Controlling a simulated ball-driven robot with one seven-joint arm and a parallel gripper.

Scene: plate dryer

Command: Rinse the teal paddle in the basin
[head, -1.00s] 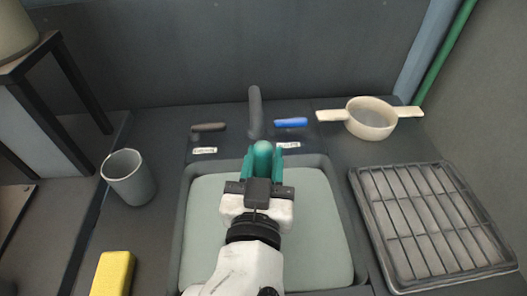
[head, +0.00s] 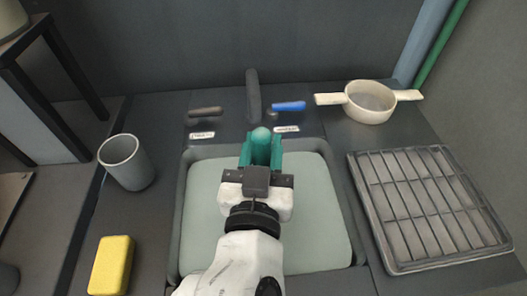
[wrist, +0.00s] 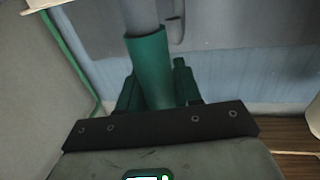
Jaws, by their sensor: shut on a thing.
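My gripper (head: 261,150) is over the far part of the pale grey-green basin (head: 318,215), pointing away from me. It is shut on the teal paddle (head: 261,134), whose rounded end shows between the teal fingers. In the wrist view the paddle (wrist: 150,60) is a teal cylinder between the fingers, with a grey shaft beyond it. I cannot tell whether that shaft is part of the paddle. The dark grey faucet (head: 253,95) stands behind the basin, just beyond the gripper. No water is clearly visible.
A brown-grey lever (head: 206,111) and a blue lever (head: 289,106) flank the faucet, with labels below. A grey cup (head: 126,163) and yellow sponge (head: 111,266) are left. A cream strainer (head: 370,115) and a slatted drying rack (head: 430,205) are right.

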